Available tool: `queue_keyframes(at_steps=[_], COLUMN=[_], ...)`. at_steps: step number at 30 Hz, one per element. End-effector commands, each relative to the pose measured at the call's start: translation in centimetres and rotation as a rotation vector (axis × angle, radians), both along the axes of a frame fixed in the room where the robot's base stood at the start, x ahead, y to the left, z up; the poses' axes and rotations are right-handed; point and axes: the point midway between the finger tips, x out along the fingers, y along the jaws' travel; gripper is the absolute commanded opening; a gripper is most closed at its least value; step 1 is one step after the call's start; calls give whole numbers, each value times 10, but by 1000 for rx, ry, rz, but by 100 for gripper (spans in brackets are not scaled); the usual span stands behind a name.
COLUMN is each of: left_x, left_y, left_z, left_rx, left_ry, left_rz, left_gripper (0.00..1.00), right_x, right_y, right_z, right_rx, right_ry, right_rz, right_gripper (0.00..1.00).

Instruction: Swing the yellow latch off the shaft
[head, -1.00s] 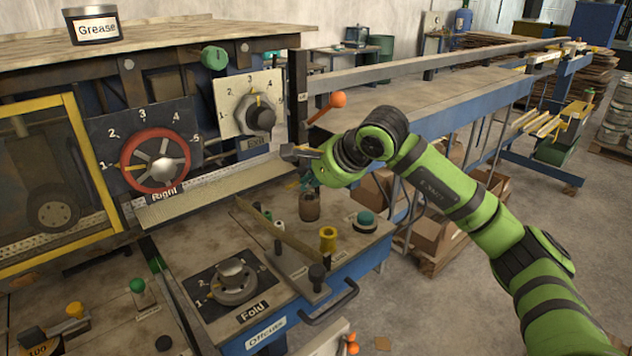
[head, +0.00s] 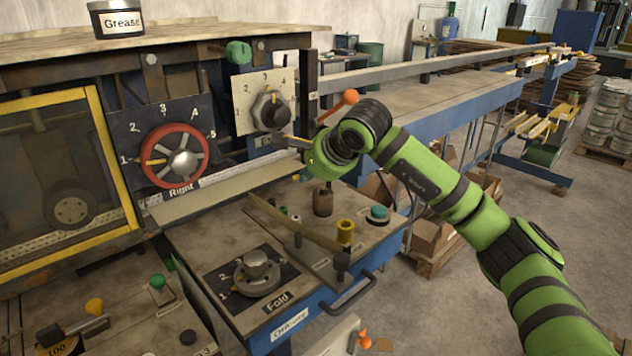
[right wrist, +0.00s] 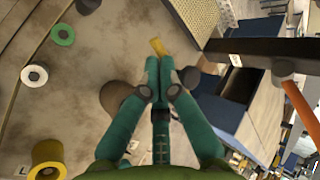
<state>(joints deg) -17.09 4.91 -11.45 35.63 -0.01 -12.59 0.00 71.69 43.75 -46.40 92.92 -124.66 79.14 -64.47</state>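A small yellow piece, which looks like the latch, shows in the right wrist view (right wrist: 157,46) just at my right fingertips. In the head view a thin yellow-orange strip, likely the same piece, shows beside my right gripper (head: 300,144), near the lower edge of the white dial plate. The teal fingers of my right gripper (right wrist: 158,64) lie close together, pointing at the yellow piece. Whether they touch or pinch it I cannot tell. The shaft cannot be made out; the gripper and wrist cover that spot. My left gripper is not in view.
Below the wrist are a brown cylinder (head: 323,201), a yellow spool-like knob (head: 345,232) and a teal button (head: 378,213). An orange-tipped lever (head: 350,97) rises close to my arm. The red wheel (head: 175,156) and white dial plate (head: 268,102) stand to the left.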

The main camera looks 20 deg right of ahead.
Motion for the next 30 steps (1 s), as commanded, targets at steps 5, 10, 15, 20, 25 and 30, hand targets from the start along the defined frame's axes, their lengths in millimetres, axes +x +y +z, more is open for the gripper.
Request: queue_keyframes(at_steps=[5, 10, 15, 20, 25, 30], left_x=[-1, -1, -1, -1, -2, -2], left_y=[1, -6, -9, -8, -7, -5], left_z=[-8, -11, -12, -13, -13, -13], left_rx=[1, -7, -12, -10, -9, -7], left_ry=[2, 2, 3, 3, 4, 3], left_rz=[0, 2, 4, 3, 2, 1], left_gripper=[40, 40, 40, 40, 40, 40], right_x=[9, 15, 20, 23, 24, 24], right_y=[4, 6, 7, 8, 8, 8], right_z=[-1, -1, -1, 0, 0, 0], right_rx=[-1, -1, 0, 0, 0, 0], right_ry=[1, 2, 1, 1, 1, 1], right_rz=[-1, 1, 1, 1, 1, 1], right_gripper=[0, 0, 0, 0, 0, 0])
